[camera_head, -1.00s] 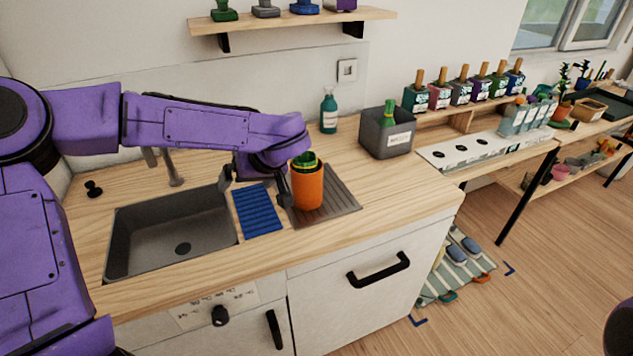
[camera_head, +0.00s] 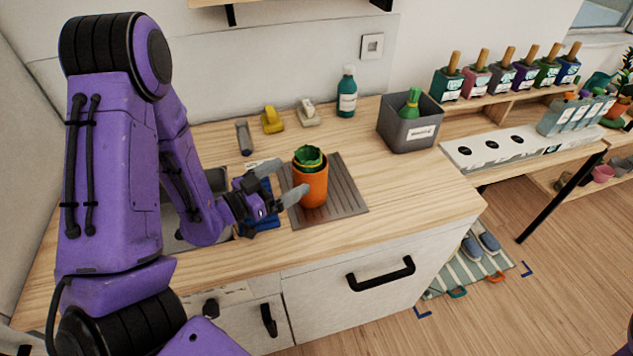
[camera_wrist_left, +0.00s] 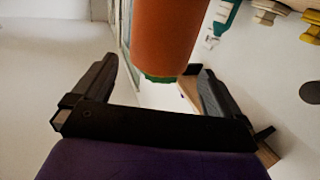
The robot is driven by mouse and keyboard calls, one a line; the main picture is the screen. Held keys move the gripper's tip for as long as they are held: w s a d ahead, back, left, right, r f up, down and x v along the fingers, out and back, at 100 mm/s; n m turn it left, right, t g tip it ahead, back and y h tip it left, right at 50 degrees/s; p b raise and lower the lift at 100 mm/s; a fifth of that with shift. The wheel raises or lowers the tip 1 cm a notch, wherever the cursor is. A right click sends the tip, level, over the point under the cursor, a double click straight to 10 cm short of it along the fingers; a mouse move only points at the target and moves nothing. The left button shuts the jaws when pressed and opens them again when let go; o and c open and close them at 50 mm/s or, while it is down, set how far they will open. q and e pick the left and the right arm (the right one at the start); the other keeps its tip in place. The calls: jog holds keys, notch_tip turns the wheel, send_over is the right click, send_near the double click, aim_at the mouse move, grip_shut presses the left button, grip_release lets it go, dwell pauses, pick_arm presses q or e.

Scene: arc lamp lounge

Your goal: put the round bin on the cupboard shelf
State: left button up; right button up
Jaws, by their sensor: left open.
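The orange round bin (camera_head: 312,186), with something dark green at its top, stands upright on the grey ribbed mat (camera_head: 343,196) on the counter. It also fills the upper middle of the left wrist view (camera_wrist_left: 167,35). My left gripper (camera_head: 279,184) is open, its fingers pointing at the bin from the left, close beside it. In the left wrist view the bin shows ahead between the open fingers; I cannot tell whether they touch it. The cupboard front (camera_head: 345,300) under the counter is shut. Its inner shelf is hidden. My right gripper is out of view.
A grey crate (camera_head: 395,130) holding a green bottle stands to the right. A teal bottle (camera_head: 346,93), a yellow item (camera_head: 272,119) and small pale and grey items stand behind. My left arm largely hides the sink. The counter's right front is clear.

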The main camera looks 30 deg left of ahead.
aim_at(300, 167)
pick_arm(q)
jog(key=shift+w+d+r, duration=0.15)
jog(key=shift+w, duration=0.25)
jog(key=shift+w+d+r, duration=0.1)
jog(key=shift+w+d, duration=0.05)
jog(key=shift+w, duration=0.2)
jog(key=shift+w+d+r+p, duration=0.1)
jog(key=shift+d+p, duration=0.05)
jog(key=shift+p, duration=0.2)
jog(key=shift+r+p+x, duration=0.25)
jog(key=shift+p+x, duration=0.75)
jog(key=shift+x, duration=0.2)
jog(key=w, duration=0.3)
jog(key=shift+d+f+p, duration=0.25)
jog(key=shift+f+p, duration=0.15)
jog(key=shift+w+f, duration=0.1)
jog(key=shift+w, duration=0.15)
jog(key=shift+s, duration=0.2)
jog(key=c, duration=1.6)
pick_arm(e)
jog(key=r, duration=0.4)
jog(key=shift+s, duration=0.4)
pick_arm(q)
jog(key=shift+r, duration=0.2)
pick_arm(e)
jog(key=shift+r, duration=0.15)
